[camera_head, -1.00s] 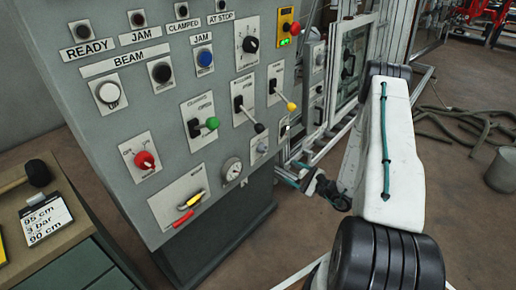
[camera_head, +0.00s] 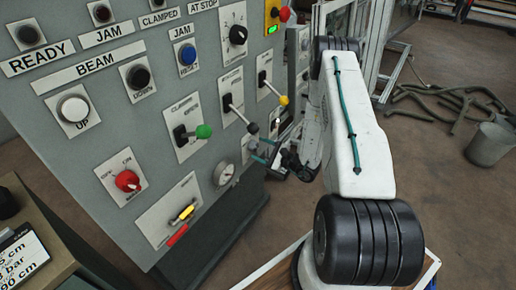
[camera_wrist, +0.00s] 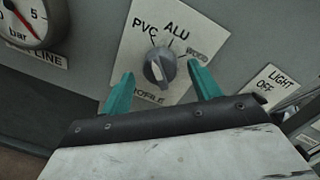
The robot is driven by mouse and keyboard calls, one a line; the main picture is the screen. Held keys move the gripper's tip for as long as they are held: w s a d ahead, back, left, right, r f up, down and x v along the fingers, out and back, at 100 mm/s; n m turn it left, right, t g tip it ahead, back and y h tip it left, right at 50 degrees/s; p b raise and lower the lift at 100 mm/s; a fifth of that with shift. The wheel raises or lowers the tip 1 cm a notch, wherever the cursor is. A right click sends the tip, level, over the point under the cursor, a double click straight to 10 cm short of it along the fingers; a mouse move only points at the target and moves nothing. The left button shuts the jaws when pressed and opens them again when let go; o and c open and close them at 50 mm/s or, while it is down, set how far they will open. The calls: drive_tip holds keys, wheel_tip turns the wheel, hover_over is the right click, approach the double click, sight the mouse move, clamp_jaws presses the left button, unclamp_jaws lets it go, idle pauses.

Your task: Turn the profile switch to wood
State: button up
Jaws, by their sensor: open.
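The profile switch (camera_wrist: 160,68) is a grey rotary knob on a white plate (camera_wrist: 135,42) in the wrist view. The plate reads PVC at upper left and ALU at the top; a third label (camera_wrist: 198,55) at upper right is blurred and partly behind a finger. The knob's ridge stands roughly upright, nearest the ALU side. My gripper (camera_wrist: 160,70) is open, with one teal finger on each side of the knob; whether they touch it I cannot tell. In the head view my gripper (camera_head: 268,157) is at the panel's lower right edge and largely hides the switch.
A pressure gauge (camera_wrist: 32,20) is to the left and a LIGHT OFF label (camera_wrist: 272,90) to the right. In the head view, levers with green (camera_head: 204,131), black (camera_head: 253,128) and yellow (camera_head: 284,100) knobs stick out close to my gripper.

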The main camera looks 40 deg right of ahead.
drive_tip(key=shift+x, duration=0.85)
drive_tip(key=c, duration=1)
drive_tip(key=shift+o, duration=0.2)
